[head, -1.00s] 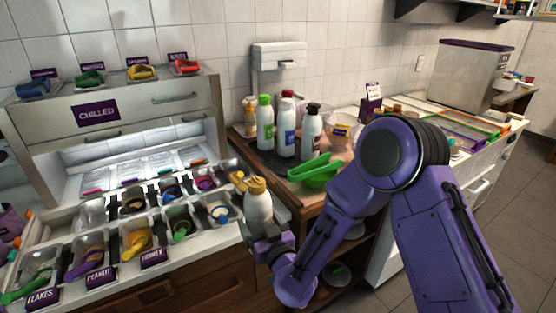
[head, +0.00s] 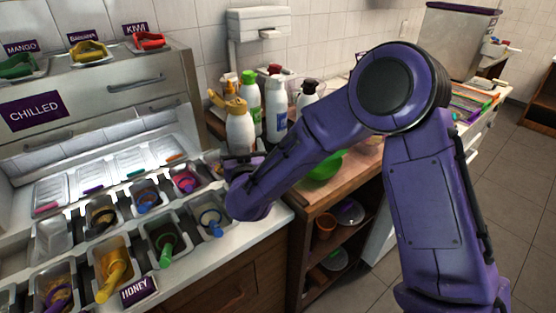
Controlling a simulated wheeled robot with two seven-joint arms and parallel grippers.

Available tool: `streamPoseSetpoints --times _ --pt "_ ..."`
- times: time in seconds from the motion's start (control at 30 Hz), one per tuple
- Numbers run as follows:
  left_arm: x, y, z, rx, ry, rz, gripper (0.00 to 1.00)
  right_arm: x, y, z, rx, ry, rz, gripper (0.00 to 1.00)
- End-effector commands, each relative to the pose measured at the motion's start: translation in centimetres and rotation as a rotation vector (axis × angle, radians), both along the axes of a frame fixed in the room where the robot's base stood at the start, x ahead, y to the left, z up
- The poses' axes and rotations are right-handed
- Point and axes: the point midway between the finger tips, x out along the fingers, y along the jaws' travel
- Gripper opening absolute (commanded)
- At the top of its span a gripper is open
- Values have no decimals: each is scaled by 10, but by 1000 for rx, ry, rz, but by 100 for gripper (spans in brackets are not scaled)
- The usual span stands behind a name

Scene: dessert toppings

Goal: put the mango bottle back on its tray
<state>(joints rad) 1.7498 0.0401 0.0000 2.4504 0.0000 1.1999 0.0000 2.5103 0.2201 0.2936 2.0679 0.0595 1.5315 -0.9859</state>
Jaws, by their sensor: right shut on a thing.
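The mango bottle (head: 240,132), white with a yellow-orange pump top, is upright in the head view, at the left of the group of bottles. My right gripper (head: 243,163) is shut on its lower part; the fingertips are largely hidden by my wrist. The dark tray (head: 215,123) lies on the wooden counter and shows only in part behind the bottle. I cannot tell whether the bottle's base touches the tray. My left gripper is not in view.
A green-capped bottle (head: 250,97), a dark-red-topped bottle (head: 276,112) and a black-topped bottle (head: 308,95) stand close to the right of the held bottle. A green bowl (head: 325,166) sits behind my forearm. Topping tubs (head: 165,240) fill the left counter.

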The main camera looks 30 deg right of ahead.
Motion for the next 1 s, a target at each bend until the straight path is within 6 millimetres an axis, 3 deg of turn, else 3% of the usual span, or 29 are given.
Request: streamPoseSetpoints --times 0.03,0.2,0.43,0.57,0.77,0.9,1.0 --pt "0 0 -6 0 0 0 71 7 -9 18 -1 -19 -74 56" --pt "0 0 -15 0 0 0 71 10 -34 60 -3 -16 -315 56" --pt "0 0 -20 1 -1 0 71 5 -43 87 -2 -7 -468 56" --pt "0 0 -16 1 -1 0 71 11 -56 85 0 -4 -486 56" --pt "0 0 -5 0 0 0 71 34 -94 66 0 -3 -487 56" --pt "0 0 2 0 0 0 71 51 -123 51 0 -3 -486 56" --pt "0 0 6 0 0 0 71 60 -137 29 -2 -1 -485 56"
